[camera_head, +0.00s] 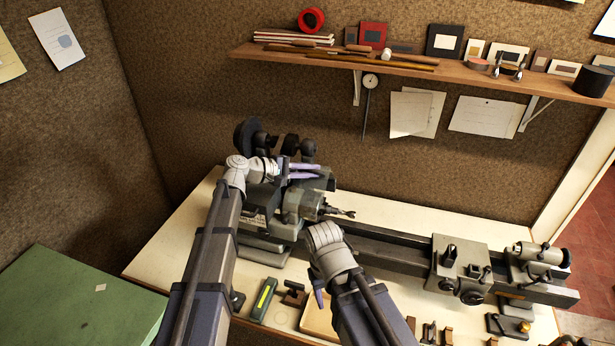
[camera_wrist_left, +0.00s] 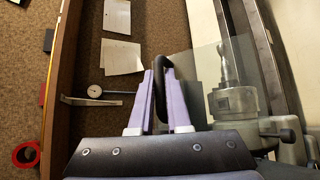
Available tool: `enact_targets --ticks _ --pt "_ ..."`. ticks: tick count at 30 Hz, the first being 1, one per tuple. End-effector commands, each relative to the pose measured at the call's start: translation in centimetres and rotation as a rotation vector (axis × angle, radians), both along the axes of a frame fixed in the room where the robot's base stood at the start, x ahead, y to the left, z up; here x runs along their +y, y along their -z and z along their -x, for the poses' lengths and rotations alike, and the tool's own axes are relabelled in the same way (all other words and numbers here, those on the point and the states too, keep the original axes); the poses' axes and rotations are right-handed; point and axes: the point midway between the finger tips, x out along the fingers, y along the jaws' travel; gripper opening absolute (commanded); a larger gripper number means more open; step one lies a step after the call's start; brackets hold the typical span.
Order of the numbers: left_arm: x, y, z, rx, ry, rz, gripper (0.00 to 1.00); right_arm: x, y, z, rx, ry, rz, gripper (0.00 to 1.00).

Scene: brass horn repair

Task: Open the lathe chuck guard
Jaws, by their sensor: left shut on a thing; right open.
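My left gripper (camera_head: 303,171) is above and behind the lathe's headstock, its lavender fingers shut. In the left wrist view the fingers (camera_wrist_left: 162,92) are closed on the black handle (camera_wrist_left: 165,66) of the chuck guard. The guard's clear pane (camera_wrist_left: 204,66) spreads to the right of the handle and partly overlaps the view of the grey chuck (camera_wrist_left: 238,103). The chuck (camera_head: 302,203) holds a drill bit (camera_head: 340,212). The pane's exact angle is hard to tell. My right gripper (camera_head: 318,289) is open, low in front of the lathe, mostly hidden by its own wrist.
The lathe bed (camera_head: 390,246) runs right to the carriage (camera_head: 460,266) and tailstock (camera_head: 538,262). A wall shelf (camera_head: 420,70) with small items is above. A green-yellow tool (camera_head: 263,298) and small parts lie on the front bench. A green surface (camera_head: 75,305) is at left.

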Motion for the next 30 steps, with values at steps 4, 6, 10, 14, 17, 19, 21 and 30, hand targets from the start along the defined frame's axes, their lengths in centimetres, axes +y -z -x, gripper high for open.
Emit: enact_targets --ticks 4,6,10,14,17,19,21,30 --pt "-0.5 -2.0 -1.9 0.000 -0.002 0.003 0.00 0.0 -1.9 0.0 0.000 0.009 0.000 0.50" --pt "-0.7 -2.4 -2.5 0.001 -0.002 0.002 0.00 0.0 -2.4 0.0 0.000 0.012 -0.001 0.50" --pt "-1.1 -3.2 -3.5 0.018 -0.001 -0.003 0.00 0.0 -3.4 0.0 0.000 0.019 -0.001 0.50" --pt "-1.3 -3.6 -4.3 0.059 -0.001 -0.015 0.00 0.1 -4.4 0.1 -0.001 0.026 -0.002 0.50" --pt "-1.5 -3.7 -4.7 0.087 0.000 -0.024 0.00 0.1 -4.9 0.1 0.000 0.030 -0.001 0.50" --pt "-1.5 -3.8 -4.8 0.100 0.000 -0.029 0.00 0.1 -5.1 0.1 0.000 0.031 -0.001 0.50" --pt "-1.6 -3.8 -4.9 0.110 -0.001 -0.032 0.00 0.1 -5.2 0.1 0.000 0.033 -0.002 0.50" --pt "-1.6 -3.6 -5.0 0.121 -0.002 -0.036 0.00 0.1 -5.3 0.1 -0.001 0.034 -0.002 0.50"
